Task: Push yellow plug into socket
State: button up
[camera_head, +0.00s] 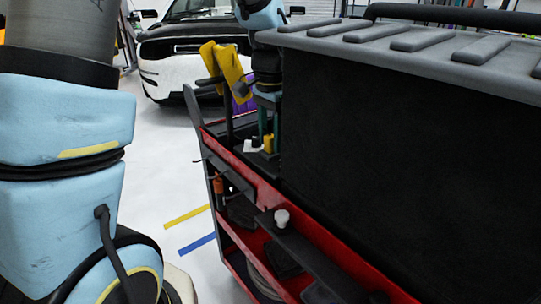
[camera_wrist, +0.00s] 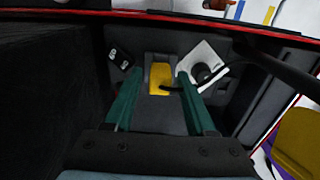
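The yellow plug (camera_wrist: 160,79) lies in the tray on top of the cart, between my gripper's fingers, with a dark lead at its right. It also shows in the head view (camera_head: 268,143). My gripper (camera_wrist: 157,76) has teal fingers spread wide, with gaps on both sides of the plug; it points down over it. In the head view my gripper (camera_head: 267,138) is beside the big dark box. A white square piece with a black round part (camera_wrist: 206,62) lies right of the plug. A small black piece with pale marks (camera_wrist: 120,58) lies left. I cannot tell which is the socket.
The tray has a red rim (camera_head: 345,248). A tall dark box (camera_head: 390,140) stands close beside my gripper. Yellow-handled tools (camera_head: 226,68) stand near the cart's far end. A thick black cable (camera_wrist: 270,68) crosses the tray's right side.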

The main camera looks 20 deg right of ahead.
jog(key=shift+o, duration=0.6)
notch_tip(320, 180, up, 11)
jog(key=s+a+f+n+p, duration=0.2)
jog(key=a+n, duration=0.4)
jog(key=a, duration=0.6)
jog(key=s+a+f+n+t+p, duration=0.1)
jog(key=a+f+n+p, duration=0.3)
jog(key=a, duration=0.9)
jog(key=n+p, duration=0.1)
jog(key=n, duration=0.1)
jog(key=shift+s+a+f+n+t, duration=0.25)
jog(key=shift+s+f+n+t, duration=0.05)
jog(key=shift+s+f+n, duration=0.1)
